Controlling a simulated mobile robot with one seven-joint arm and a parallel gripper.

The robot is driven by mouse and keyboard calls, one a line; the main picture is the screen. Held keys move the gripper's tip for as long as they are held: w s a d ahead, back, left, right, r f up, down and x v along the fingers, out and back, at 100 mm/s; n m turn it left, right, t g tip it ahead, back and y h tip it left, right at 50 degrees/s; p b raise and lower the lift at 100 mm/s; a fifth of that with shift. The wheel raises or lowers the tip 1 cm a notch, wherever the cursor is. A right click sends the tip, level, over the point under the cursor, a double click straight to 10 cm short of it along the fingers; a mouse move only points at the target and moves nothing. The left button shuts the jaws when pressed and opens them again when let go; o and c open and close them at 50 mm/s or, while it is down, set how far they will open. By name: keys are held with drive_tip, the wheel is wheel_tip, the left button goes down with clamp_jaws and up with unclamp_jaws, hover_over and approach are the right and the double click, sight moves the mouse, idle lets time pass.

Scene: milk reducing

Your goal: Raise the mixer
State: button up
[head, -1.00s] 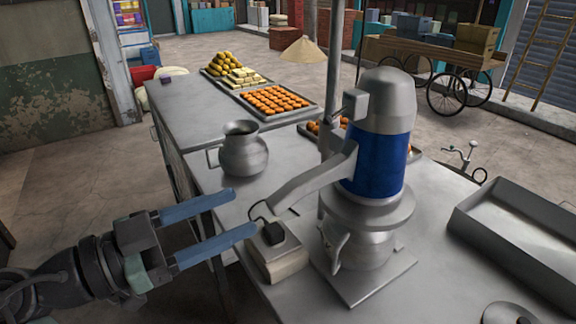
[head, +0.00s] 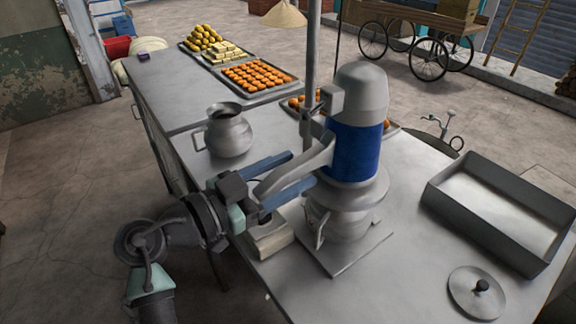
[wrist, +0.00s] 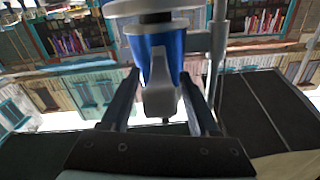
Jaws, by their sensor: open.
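The mixer (head: 354,150) is a grey and blue motor unit on a pole, with a long grey handle (head: 300,168) slanting down to the left. It sits above a metal pot (head: 342,222) on a square plate. My gripper (head: 302,170) is open, its two blue fingers on either side of the handle in the head view. In the wrist view, the handle (wrist: 160,92) lies between the two fingers, with the blue motor body (wrist: 155,45) beyond. I cannot tell whether either finger touches the handle.
A small box (head: 270,240) stands on the counter below my gripper. A round metal jug (head: 228,135) stands behind it. An empty tray (head: 505,212) and a lid (head: 476,292) lie to the right. Sweets trays (head: 258,78) are at the back.

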clamp_jaws()
idle(1.4)
